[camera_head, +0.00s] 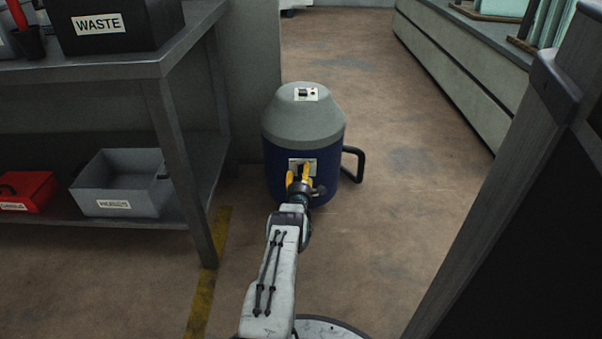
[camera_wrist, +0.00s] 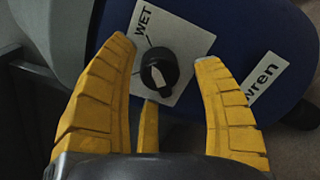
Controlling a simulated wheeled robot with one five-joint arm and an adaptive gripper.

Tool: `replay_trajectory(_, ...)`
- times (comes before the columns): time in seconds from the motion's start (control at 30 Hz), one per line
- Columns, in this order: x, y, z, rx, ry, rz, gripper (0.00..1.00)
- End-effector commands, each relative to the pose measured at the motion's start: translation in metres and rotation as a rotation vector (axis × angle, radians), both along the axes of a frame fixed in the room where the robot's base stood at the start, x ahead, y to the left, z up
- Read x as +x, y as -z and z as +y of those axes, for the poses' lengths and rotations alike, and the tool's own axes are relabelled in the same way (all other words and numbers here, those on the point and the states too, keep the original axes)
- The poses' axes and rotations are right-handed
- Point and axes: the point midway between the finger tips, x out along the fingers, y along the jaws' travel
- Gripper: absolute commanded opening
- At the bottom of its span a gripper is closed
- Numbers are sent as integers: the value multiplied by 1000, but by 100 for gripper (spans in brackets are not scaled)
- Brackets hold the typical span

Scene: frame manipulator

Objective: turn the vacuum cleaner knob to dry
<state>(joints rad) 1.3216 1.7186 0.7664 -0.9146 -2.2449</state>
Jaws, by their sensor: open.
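The vacuum cleaner (camera_head: 305,127) stands upright on the floor, with a grey domed top and a dark blue body. In the wrist view a black round knob (camera_wrist: 158,72) with a raised grip sits on a white plate (camera_wrist: 186,40) on the blue body. The word WET shows on the plate above the knob; no DRY mark is visible. My gripper (camera_wrist: 166,50) is open, its yellow fingers spread on both sides of the knob, apart from it. A third finger shows below the knob. In the head view my gripper (camera_head: 300,180) is at the front plate and hides the knob.
A black side handle (camera_head: 355,165) juts from the cleaner's right. A metal bench (camera_head: 160,60) with a grey bin (camera_head: 120,185) and a red bin (camera_head: 28,190) stands left. A dark panel (camera_head: 525,190) stands at right. Floor behind the cleaner is clear.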

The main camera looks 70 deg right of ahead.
Motion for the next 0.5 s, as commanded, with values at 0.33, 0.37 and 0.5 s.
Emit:
replay_trajectory(0.33, 0, 0, 0, 0, 0, 0, 48)
replay_trajectory(0.37, 0, 0, 0, 1, -1, 0, 46)
replay_trajectory(0.5, 0, 0, 0, 1, -1, 0, 33)
